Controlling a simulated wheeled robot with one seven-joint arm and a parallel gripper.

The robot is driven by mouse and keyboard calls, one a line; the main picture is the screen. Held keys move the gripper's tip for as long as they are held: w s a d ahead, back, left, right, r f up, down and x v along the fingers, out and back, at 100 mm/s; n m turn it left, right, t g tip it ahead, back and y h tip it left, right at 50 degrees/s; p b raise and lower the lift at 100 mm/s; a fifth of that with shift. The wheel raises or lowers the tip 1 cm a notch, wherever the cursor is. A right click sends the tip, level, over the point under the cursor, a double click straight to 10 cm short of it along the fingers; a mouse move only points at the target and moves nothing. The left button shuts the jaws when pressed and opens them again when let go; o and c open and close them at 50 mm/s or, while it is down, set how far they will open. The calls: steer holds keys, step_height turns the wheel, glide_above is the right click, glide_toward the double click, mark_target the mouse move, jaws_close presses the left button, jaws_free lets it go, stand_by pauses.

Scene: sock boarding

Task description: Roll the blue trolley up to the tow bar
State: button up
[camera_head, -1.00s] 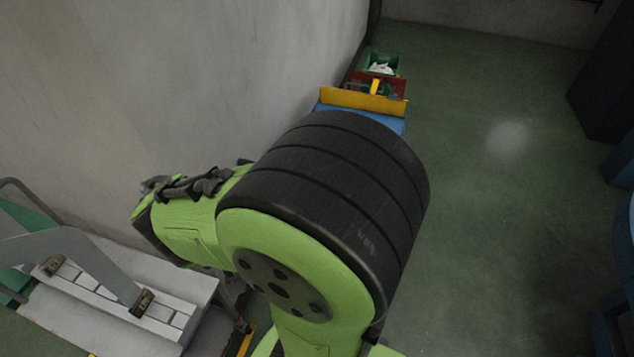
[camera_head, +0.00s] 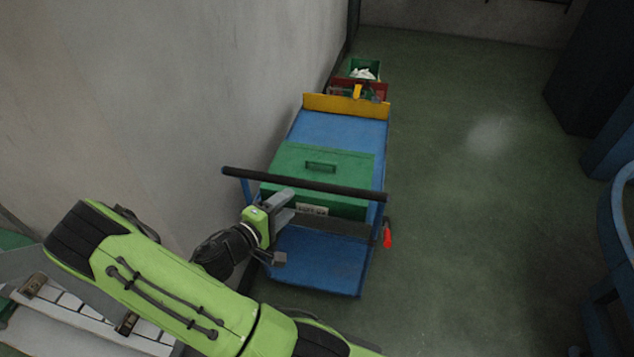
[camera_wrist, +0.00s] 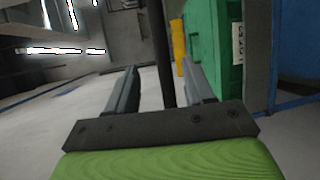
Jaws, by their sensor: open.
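The blue trolley (camera_head: 318,262) stands along the wall in the head view, with a green lidded box on its deck, a yellow board at its far end and a black push handle (camera_head: 345,192) at the near end. My gripper (camera_head: 291,204) is at the left part of this handle, open. In the wrist view a dark bar (camera_wrist: 163,50) runs between the two open fingers; I cannot tell whether they touch it. Beyond the yellow board is a red cart (camera_head: 374,86) with a small yellow piece (camera_head: 357,91), perhaps the tow bar. The board partly hides the gap there.
A green bin (camera_head: 364,70) with white contents sits at the red cart's far end. The wall (camera_head: 210,90) runs close on the left. A red grip (camera_head: 387,238) hangs at the trolley's right side. Open green floor (camera_head: 470,200) lies to the right, with blue equipment at the far right.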

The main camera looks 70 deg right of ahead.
mark_target(317, 182)
steer(key=x, duration=1.3)
steer(key=shift+d+f, duration=0.15)
steer(key=shift+d, duration=0.1)
steer(key=shift+s, duration=0.1)
steer(key=shift+c, duration=0.5)
jaws_close()
